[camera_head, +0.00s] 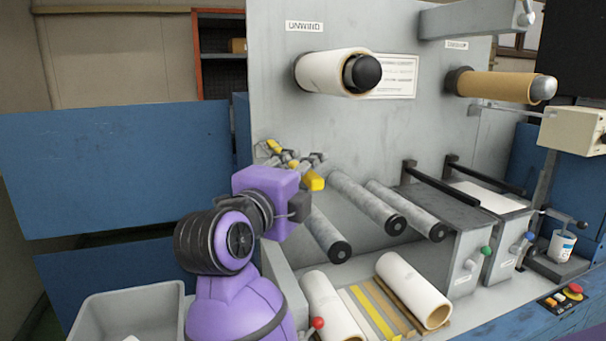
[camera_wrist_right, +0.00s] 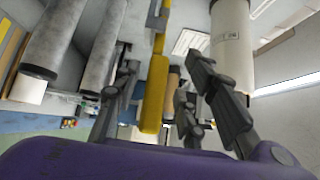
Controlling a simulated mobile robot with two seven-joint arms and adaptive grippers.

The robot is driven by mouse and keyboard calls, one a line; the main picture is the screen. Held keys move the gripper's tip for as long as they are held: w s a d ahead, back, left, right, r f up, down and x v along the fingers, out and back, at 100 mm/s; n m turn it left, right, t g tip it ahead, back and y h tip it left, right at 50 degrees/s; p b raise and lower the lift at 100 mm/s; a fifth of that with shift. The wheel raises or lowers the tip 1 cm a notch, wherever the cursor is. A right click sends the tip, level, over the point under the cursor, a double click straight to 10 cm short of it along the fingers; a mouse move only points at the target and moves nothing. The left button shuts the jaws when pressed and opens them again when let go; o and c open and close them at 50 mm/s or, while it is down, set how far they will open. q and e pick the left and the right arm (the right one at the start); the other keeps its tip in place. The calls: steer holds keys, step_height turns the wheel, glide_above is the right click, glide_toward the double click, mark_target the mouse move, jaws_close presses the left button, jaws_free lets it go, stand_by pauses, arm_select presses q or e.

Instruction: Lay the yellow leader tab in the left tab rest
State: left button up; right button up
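The yellow leader tab (camera_head: 313,181) is at the gripper below the unwind roll. In the right wrist view the tab (camera_wrist_right: 154,95) is a long yellow strip with a thicker near end, between the grey fingers. My right gripper (camera_head: 292,162) is at the end of the purple arm. In its wrist view the gripper (camera_wrist_right: 157,105) has its fingers apart, with visible gaps on both sides of the tab. My left gripper is not in view. I cannot tell which part is the left tab rest.
The white unwind roll (camera_head: 330,71) is above the gripper; grey rollers (camera_head: 366,202) are to its right. White rolls (camera_head: 412,288) and strips lie on the lower shelf. Grey boxes with black bars (camera_head: 440,182) stand farther right. A grey bin (camera_head: 125,307) is at lower left.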

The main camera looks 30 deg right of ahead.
steer(key=v, duration=1.2)
steer(key=a+f+n+t+y, duration=0.3)
steer(key=f+n+y, duration=0.2)
steer(key=f+n, duration=0.5)
steer(key=w+a+f+n+t+y, duration=0.15)
steer(key=f+n+t+y, duration=0.35)
steer(key=f+n, duration=0.55)
steer(key=a+f+n+t+y, duration=0.25)
steer(key=f+n+y, duration=0.45)
steer(key=f, duration=0.6)
steer(key=s+d+f+n+g, duration=0.1)
steer(key=s+d+f+g, duration=0.1)
steer(key=s+f+g, duration=0.4)
steer(key=s+d+f+n+g+h, duration=0.1)
steer(key=s+d+f+g, duration=0.2)
steer(key=s+f, duration=1.4)
step_height(320, 180, down, 7)
steer(key=g, duration=0.2)
steer(key=shift+s+g+h, duration=0.25)
steer(key=shift+g+h, duration=0.05)
steer(key=shift+g, duration=0.05)
